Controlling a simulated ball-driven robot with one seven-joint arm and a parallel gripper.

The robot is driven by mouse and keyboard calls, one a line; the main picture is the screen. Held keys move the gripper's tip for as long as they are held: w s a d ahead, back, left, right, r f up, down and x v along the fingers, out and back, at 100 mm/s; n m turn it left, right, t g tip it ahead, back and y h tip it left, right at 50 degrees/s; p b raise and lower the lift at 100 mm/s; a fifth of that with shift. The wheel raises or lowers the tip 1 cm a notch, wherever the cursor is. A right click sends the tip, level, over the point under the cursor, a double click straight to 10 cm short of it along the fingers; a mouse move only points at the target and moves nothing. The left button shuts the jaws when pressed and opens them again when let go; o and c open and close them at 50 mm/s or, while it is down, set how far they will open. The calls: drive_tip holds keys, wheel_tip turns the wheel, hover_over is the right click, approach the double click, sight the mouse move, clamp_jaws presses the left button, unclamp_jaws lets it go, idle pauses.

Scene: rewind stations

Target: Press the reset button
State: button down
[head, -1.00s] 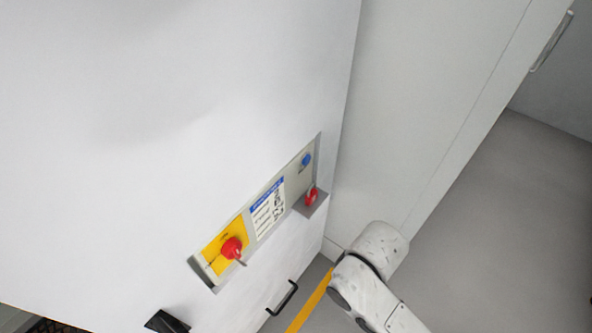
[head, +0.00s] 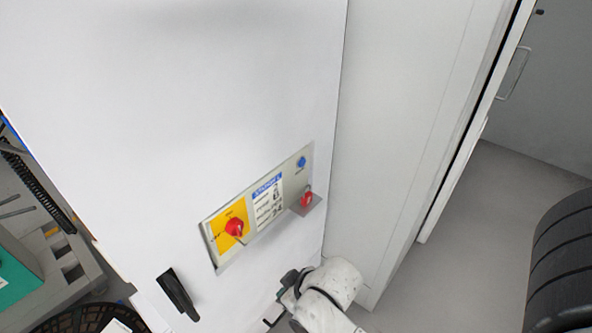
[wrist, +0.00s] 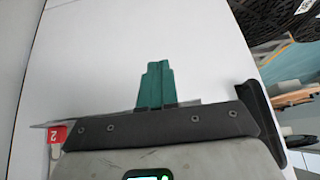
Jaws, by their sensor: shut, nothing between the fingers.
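A small blue button (head: 301,162) sits at the upper right end of a grey control panel (head: 262,240) on a white cabinet. Its label is too small to read. In the head view my white arm is below the panel, apart from the button, and my fingertips cannot be made out there. In the wrist view my gripper (wrist: 156,66) has its teal fingers together and empty, in front of the plain white cabinet face. The blue button does not show in the wrist view.
The panel carries a red rotary switch (head: 235,228) on yellow and a red padlock-like part (head: 307,198) on a protruding bracket. A black handle (head: 178,293) sticks out at lower left; a similar one (wrist: 262,115) is right in the wrist view. Grey floor (head: 480,215) lies right.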

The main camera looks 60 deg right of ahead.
drive_tip(key=w+d+r+m+t+h+b, duration=0.1)
drive_tip(key=w+d+r+m+t+h, duration=0.15)
drive_tip(key=w+d+t, duration=0.35)
drive_tip(key=m+t+h+b, duration=0.25)
drive_tip(key=m+h, duration=0.25)
drive_tip(key=h, duration=0.4)
approach(302, 163)
wheel_tip(302, 163, down, 4)
drive_tip(key=w+a, duration=0.1)
drive_tip(key=a, duration=0.1)
drive_tip(key=s+d+r+m+h, duration=0.3)
drive_tip(key=s+d+r+h, duration=0.1)
drive_tip(key=s+d+h, duration=0.1)
drive_tip(key=shift+s+h, duration=0.55)
drive_tip(key=shift+s, duration=0.1)
drive_tip(key=shift+r, duration=0.15)
drive_tip(key=w+d+p, duration=0.1)
drive_tip(key=w+d, duration=0.1)
drive_tip(key=w, duration=0.6)
drive_tip(key=shift+w, duration=0.35)
drive_tip(key=shift+w, duration=0.15)
drive_tip(key=shift+w+d, duration=0.1)
drive_tip(key=shift+w, duration=0.15)
